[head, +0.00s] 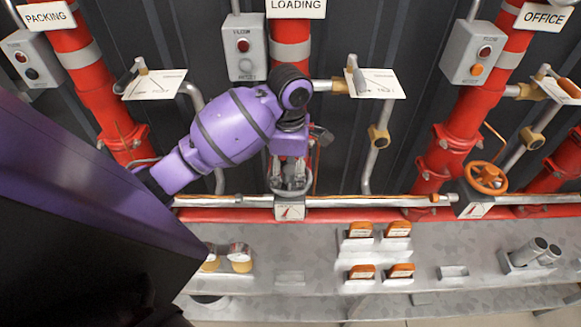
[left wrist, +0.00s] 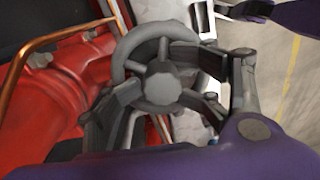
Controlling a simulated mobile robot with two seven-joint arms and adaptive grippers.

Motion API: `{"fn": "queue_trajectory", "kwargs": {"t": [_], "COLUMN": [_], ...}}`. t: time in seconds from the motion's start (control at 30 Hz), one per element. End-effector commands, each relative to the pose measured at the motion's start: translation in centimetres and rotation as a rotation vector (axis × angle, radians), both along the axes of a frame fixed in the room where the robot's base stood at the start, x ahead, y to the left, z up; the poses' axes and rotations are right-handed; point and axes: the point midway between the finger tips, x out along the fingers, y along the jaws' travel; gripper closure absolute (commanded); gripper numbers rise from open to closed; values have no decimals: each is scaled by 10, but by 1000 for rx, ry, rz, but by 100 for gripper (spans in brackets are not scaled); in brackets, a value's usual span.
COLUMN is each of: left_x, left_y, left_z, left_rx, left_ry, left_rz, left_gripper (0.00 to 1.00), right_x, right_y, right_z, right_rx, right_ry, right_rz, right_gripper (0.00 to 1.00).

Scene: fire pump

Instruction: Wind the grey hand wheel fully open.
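The grey hand wheel (head: 291,190) is on the pipe below the LOADING sign, above a small white dial plate (head: 289,211). My left gripper (head: 288,174) points down at it from above, its fingers apart at the wheel. In the left wrist view the wheel (left wrist: 158,85) shows its round hub and the upper part of its rim. The gripper's fingers (left wrist: 160,100) lie on either side of the hub, very close to it. I cannot tell whether they press on it. The lower rim is hidden. My right gripper is not in view.
An orange hand wheel (head: 486,178) is to the right, below the OFFICE sign. Red vertical pipes and grey switch boxes (head: 244,48) stand behind. A grey ledge (head: 320,262) in front carries orange-topped blocks (head: 361,230). A copper tube (left wrist: 60,36) runs beside the wheel.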

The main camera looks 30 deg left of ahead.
Motion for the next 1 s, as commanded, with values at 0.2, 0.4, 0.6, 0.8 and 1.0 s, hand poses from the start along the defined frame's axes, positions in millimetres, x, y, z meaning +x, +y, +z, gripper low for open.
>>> {"fn": "queue_trajectory", "kwargs": {"t": [0.2, 0.4, 0.6, 0.8, 1.0], "left_x": [1, 3, 4, 5, 4], "left_y": [1, 2, 2, 2, 2], "left_z": [3, 10, 31, 51, 70], "left_rx": [3, 4, 6, 5, 5], "left_ry": [-6, -15, -20, -20, -20], "left_rz": [1, 1, 0, 1, 0], "left_gripper": [34, 34, 34, 34, 34], "right_x": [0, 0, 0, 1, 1], "right_y": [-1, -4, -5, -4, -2], "right_z": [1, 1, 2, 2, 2], "right_rx": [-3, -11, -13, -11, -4], "right_ry": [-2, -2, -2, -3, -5], "right_rz": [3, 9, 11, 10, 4], "right_gripper": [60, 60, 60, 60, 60]}}
